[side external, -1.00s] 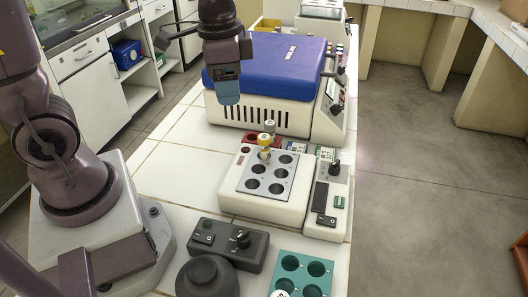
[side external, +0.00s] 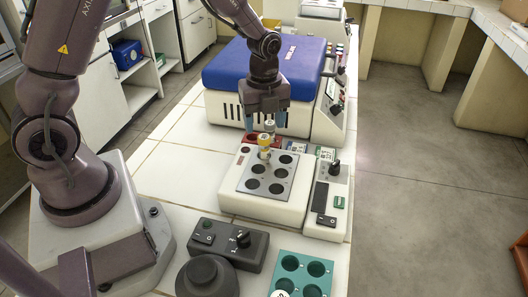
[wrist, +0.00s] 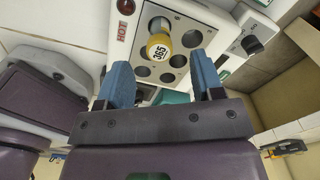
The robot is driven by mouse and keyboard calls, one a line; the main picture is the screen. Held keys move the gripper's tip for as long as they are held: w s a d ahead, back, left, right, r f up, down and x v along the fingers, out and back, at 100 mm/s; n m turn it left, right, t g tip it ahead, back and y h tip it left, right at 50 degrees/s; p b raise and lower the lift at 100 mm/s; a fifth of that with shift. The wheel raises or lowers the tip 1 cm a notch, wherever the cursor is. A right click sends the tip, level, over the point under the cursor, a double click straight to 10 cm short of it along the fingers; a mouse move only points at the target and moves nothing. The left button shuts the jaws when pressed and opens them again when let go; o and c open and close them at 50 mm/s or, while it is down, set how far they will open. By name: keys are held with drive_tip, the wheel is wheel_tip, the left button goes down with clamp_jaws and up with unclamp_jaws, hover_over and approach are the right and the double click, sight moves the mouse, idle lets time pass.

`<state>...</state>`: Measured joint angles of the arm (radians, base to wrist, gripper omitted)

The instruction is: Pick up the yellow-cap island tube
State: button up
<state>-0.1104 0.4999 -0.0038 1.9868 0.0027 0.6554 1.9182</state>
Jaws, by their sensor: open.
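The yellow-cap tube (side external: 264,141) stands upright in a back well of the grey-topped heating block (side external: 285,204). In the wrist view its yellow cap (wrist: 158,47) bears a label reading 365. My gripper (side external: 266,119) is open and empty, pointing down above and just behind the yellow cap. In the wrist view its blue fingers (wrist: 164,78) are apart, with the cap ahead between them.
A blue-lidded machine (side external: 265,68) stands close behind my gripper. A dark control box (side external: 229,243) and a teal rack (side external: 301,273) are at the front. A red rack (side external: 250,138) lies behind the block. The white tiled bench left of the block is clear.

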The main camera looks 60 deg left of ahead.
sight(264, 147)
wheel_tip(264, 147, down, 7)
drive_tip(key=shift+d+f, duration=0.1)
drive_tip(key=shift+f, duration=0.1)
drive_tip(key=c, duration=1)
